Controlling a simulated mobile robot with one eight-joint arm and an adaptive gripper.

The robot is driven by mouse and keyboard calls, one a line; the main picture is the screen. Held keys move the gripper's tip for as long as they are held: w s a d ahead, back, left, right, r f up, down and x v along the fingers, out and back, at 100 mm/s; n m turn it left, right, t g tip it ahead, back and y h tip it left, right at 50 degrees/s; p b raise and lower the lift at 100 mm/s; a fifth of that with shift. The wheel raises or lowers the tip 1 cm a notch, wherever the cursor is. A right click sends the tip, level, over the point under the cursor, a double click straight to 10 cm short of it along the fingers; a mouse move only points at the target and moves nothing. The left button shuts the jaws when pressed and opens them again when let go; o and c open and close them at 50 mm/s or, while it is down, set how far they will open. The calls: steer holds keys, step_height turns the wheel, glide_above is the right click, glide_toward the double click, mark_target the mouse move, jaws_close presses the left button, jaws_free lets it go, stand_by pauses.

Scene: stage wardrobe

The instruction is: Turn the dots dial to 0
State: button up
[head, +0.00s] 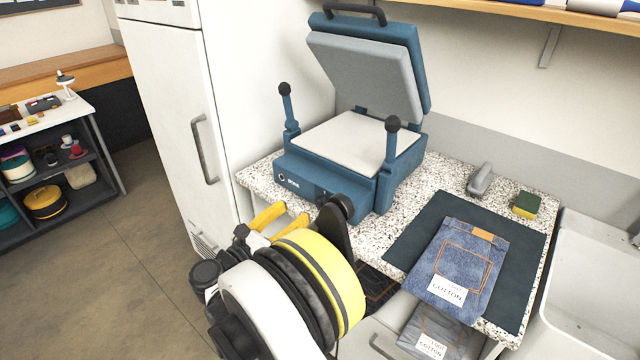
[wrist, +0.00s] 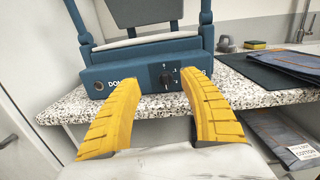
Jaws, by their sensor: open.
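A blue heat press (head: 330,160) stands on the speckled counter with its padded lid raised. On its front panel, a black dial (wrist: 166,77) shows between my finger tips in the wrist view. A "1" is visible just right of the dial's top; the other marks are too small or hidden to read, and I cannot tell the pointer's exact setting. My gripper (wrist: 160,80) has two yellow fingers, spread apart and empty, in front of the panel on either side of the dial. In the head view my gripper (head: 281,214) is low before the press's front.
A round lamp or button (wrist: 98,86) sits at the panel's left, by lettering starting "DO". Folded jeans (head: 462,262) with a cotton tag lie on a dark mat (head: 420,240) to the right. A sponge (head: 526,204) and sink are farther right. A white cabinet (head: 170,110) stands left.

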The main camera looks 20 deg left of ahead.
mark_target(317, 202)
steer(key=shift+m+g, duration=0.3)
steer(key=shift+m, duration=0.2)
steer(key=w+d+b, duration=0.1)
steer(key=w, duration=0.1)
steer(key=w+d+f+b, duration=0.1)
steer(key=w, duration=0.2)
steer(key=w+d+f+b, duration=0.1)
steer(key=w+d, duration=0.1)
steer(key=w, duration=0.1)
steer(key=shift+w+f, duration=0.2)
steer(key=shift+w, duration=0.05)
steer(key=shift+w+d+r, duration=0.1)
steer(key=shift+w, duration=0.2)
jaws_close()
